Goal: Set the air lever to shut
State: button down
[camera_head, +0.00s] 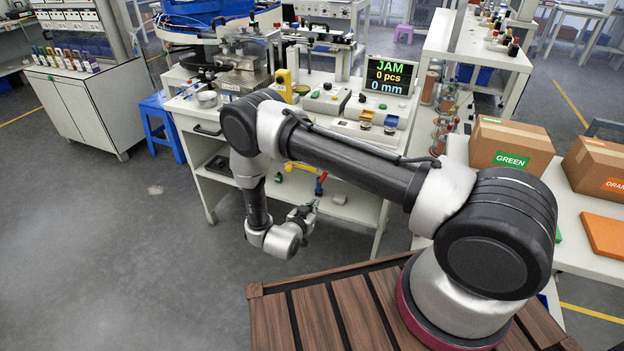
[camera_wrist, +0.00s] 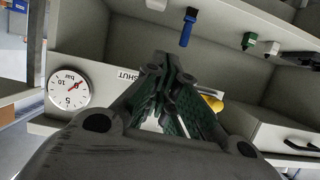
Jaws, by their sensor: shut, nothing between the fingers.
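My gripper (camera_wrist: 168,65) points forward in the wrist view, its two dark fingers together with nothing between them. A yellow part (camera_wrist: 213,102), probably the air lever, shows just right of the fingers and is partly hidden by them. A label (camera_wrist: 128,75) ending in "SHUT" is on the pale panel left of the fingers. I cannot tell the lever's setting or whether the fingers touch it. In the head view my gripper (camera_head: 312,205) hangs low in front of the workbench, near yellow (camera_head: 298,167) and red-and-blue (camera_head: 320,183) parts under its top.
A round pressure gauge (camera_wrist: 68,88) with a red needle sits left of my gripper. A blue-handled brush (camera_wrist: 187,27) and green and dark plugs (camera_wrist: 249,40) lie beyond. The workbench carries a screen (camera_head: 390,77) reading "JAM".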

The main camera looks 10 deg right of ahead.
jog(key=w+d+r+n+t, duration=0.1)
jog(key=w+r+n+t, duration=0.1)
jog(key=w+n, duration=0.4)
jog(key=w+d+r+n+t, duration=0.1)
jog(key=w+r+n+t, duration=0.1)
jog(key=w+n, duration=0.4)
jog(key=n, duration=0.3)
jog(key=shift+d+t+h, duration=0.3)
jog(key=shift+d+t, duration=0.1)
jog(key=shift+w, duration=0.1)
jog(key=d+f+n, duration=0.1)
jog(key=s+d+f+n, duration=0.1)
jog(key=n, duration=0.1)
jog(key=shift+s+n, duration=0.25)
jog(key=shift+n, duration=0.05)
jog(key=shift+s+a, duration=0.1)
